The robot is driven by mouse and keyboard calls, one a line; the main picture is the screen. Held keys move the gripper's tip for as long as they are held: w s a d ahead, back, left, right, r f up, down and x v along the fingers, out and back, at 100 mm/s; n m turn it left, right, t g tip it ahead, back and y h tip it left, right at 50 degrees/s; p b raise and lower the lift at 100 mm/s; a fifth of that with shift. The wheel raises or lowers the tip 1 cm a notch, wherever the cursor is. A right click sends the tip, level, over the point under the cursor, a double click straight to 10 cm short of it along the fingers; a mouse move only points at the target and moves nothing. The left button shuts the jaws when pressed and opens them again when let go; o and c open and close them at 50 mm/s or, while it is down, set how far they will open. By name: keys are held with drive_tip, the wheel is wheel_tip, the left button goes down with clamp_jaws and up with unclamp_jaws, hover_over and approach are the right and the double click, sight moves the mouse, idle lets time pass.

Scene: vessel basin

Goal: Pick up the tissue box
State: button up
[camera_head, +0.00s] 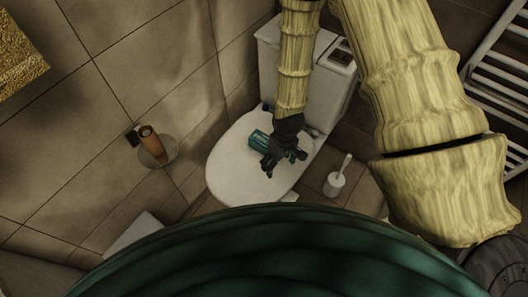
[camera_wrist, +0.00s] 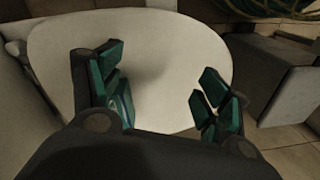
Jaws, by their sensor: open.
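The tissue box (camera_head: 259,141) is a small teal box with pale print. It lies on the white closed toilet lid (camera_head: 232,172), which also shows in the wrist view (camera_wrist: 180,45). My gripper (camera_head: 279,164) is over the lid, close beside the box on its right in the head view. In the wrist view my gripper (camera_wrist: 160,82) has its teal-padded fingers spread, with bare lid between the tips. A small teal patch with pale marks by the left finger may be the box; most of it is hidden there.
The toilet tank (camera_head: 336,82) stands behind the lid. A small dark blue item (camera_head: 265,107) is at the lid's back. A toilet brush (camera_head: 337,183) stands on the floor to the right. A brown bottle (camera_head: 153,146) is on a wall shelf at left. A towel rail (camera_head: 498,75) is far right.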

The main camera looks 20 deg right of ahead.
drive_tip(key=w+n+b, duration=0.2)
drive_tip(key=w+b, duration=0.5)
drive_tip(key=w, duration=0.3)
drive_tip(key=n+b, duration=0.2)
drive_tip(key=b, duration=0.3)
approach(264, 140)
drive_tip(key=shift+s+a+f+h, duration=0.1)
drive_tip(key=shift+s+a+h, duration=0.1)
drive_tip(key=shift+h, duration=0.2)
drive_tip(key=f, duration=0.3)
drive_tip(key=f+b, duration=0.1)
drive_tip(key=shift+w+d+f, duration=0.1)
drive_tip(key=shift+w+f, duration=0.25)
drive_tip(key=shift+f, duration=0.05)
drive_tip(key=f, duration=0.2)
drive_tip(key=f+b, duration=0.1)
drive_tip(key=f, duration=0.1)
drive_tip(key=shift+a, duration=0.4)
drive_tip(key=shift+f, duration=0.6)
drive_tip(key=c, duration=1.1)
